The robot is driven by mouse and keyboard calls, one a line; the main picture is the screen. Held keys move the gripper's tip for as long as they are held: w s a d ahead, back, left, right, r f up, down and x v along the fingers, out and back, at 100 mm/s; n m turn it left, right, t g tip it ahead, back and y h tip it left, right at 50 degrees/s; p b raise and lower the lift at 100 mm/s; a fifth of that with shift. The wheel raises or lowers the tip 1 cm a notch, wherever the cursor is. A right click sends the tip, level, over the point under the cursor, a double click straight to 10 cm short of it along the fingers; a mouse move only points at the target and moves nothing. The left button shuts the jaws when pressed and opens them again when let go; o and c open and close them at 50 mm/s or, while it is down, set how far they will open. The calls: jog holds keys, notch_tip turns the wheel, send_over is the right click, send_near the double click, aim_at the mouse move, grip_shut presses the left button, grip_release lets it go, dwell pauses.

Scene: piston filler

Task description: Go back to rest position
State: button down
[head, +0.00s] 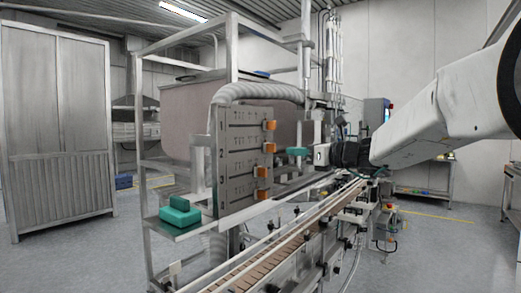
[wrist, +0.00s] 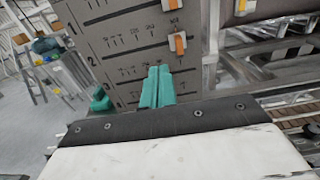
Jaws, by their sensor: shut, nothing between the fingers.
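My gripper (head: 298,151) shows in the head view in front of the right side of the grey panel, with its teal fingers pointing left. In the wrist view the two teal fingers (wrist: 157,86) lie together, shut and empty. The grey panel (head: 237,150) carries numbered rows of scales. Several orange handles sit along its right edge, among them an upper one (head: 269,125) and a lower one (head: 262,195). In the wrist view an orange handle (wrist: 177,43) is just beyond the fingertips; I cannot tell whether they touch.
A teal block (head: 180,213) rests on a metal shelf left of the panel. A conveyor (head: 262,262) runs along the front of the machine. A ribbed hose (head: 262,92) arches above the panel. A tall metal cabinet (head: 55,130) stands at the left. Open floor lies at the right.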

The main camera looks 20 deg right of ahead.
dwell(0.3)
jog(key=s+a+f+n+g+h, duration=0.1)
jog(key=s+a+f+n+g, duration=0.35)
jog(key=s+f+n, duration=0.4)
jog(key=s+a+f+n+g+h, duration=0.1)
jog(key=s+a+f+n+g, duration=0.2)
jog(key=s+f+n+g, duration=0.45)
jog(key=s+d+f+n+h, duration=0.1)
jog(key=s+f+n+h, duration=0.1)
jog(key=s, duration=0.5)
jog(key=s+d+f+n+h, duration=0.1)
jog(key=s+f+n+h, duration=0.2)
jog(key=s+n, duration=0.3)
jog(key=s+d+f+n+g+h, duration=0.1)
jog(key=s+f+n+h, duration=0.2)
jog(key=s, duration=0.7)
jog(key=shift+f+n+h, duration=0.15)
jog(key=shift+n+h, duration=0.15)
jog(key=shift+n, duration=0.6)
